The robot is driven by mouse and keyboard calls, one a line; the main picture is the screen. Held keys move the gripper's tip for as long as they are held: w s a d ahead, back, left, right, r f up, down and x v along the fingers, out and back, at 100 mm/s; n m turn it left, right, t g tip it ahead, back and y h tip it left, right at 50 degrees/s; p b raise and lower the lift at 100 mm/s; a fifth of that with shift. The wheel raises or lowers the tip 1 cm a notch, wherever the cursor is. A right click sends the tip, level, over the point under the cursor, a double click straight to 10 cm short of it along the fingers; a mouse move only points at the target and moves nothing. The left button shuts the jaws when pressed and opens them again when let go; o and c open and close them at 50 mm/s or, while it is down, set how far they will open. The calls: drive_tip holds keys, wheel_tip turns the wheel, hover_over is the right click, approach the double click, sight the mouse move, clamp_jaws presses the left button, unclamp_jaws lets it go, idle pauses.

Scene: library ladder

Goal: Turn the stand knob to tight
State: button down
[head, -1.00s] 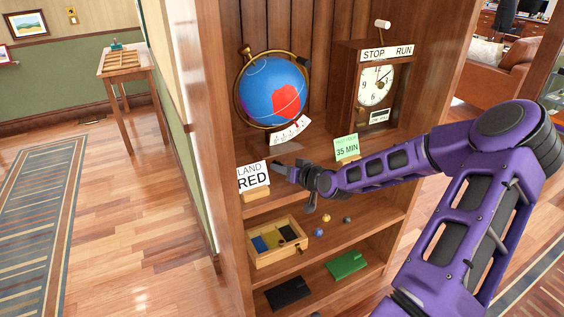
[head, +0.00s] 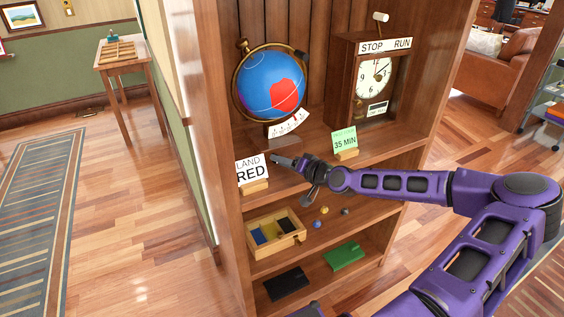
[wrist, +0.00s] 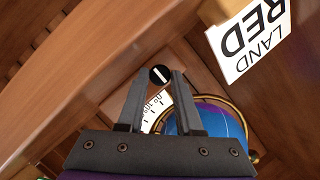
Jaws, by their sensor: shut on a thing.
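The stand knob (wrist: 161,74) is a small round black knob with a white line across its face, seen in the wrist view. My gripper (wrist: 160,73) is shut on the knob, one fingertip on each side. In the head view my gripper (head: 275,159) is low in front of the globe stand, and the knob is hidden there. The blue globe (head: 268,85) with a red patch stands above it.
A "LAND RED" card (head: 251,169) stands close left of my gripper. A green "35 MIN" card (head: 344,140) stands right, below a STOP/RUN clock (head: 374,78). A tray (head: 277,231) and small balls are on the shelf below. Open floor lies left.

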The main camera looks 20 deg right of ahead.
drive_tip(key=c, duration=0.6)
unclamp_jaws()
drive_tip(key=shift+f, duration=0.1)
